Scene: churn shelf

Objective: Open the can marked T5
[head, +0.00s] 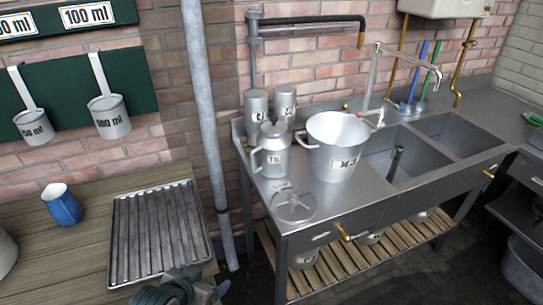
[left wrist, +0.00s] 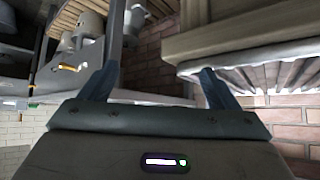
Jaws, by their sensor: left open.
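The can marked T5 (head: 272,158) is a grey metal can with a narrowing shoulder and a side handle. It stands upright on the left end of the steel sink counter (head: 350,197) in the head view. Its top looks covered by a lid (head: 271,129), though details are small. My left gripper (head: 190,287) is low at the bottom of the head view, in front of the ribbed tray and well apart from the can. In the left wrist view its two fingers (left wrist: 160,70) are spread with nothing between them. My right gripper is not in view.
A marked pail (head: 336,150) stands close right of the can, with two small cans (head: 257,104) behind. A flat round disc (head: 294,205) lies in front. A pipe (head: 206,110) rises between the counter and the wooden table with its ribbed tray (head: 160,230) and blue cup (head: 63,207).

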